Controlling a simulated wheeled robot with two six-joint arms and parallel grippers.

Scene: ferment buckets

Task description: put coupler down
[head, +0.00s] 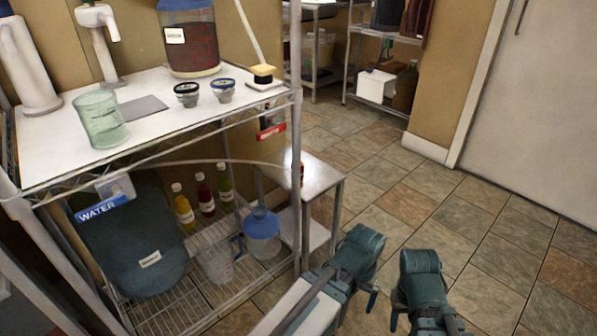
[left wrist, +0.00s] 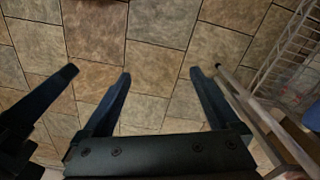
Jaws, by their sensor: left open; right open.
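No coupler can be made out for certain in either view. A small red item (head: 301,172), partly hidden by the rack post, is at the small side table; I cannot tell what it is. My left gripper (head: 350,284) is low over the tiled floor, right of the side table. In the left wrist view its two fingers (left wrist: 158,75) are spread, with only floor tiles between them. My right gripper (head: 424,312) is beside it to the right, open, with nothing seen in it.
The wire rack's white top (head: 60,150) holds a green-tinted beaker (head: 100,119), two small jars, and a large jar of dark red liquid (head: 190,40). Its lower shelf holds a dark water jug (head: 135,240) and several bottles. A side table (head: 322,178) adjoins it. Floor to the right is clear.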

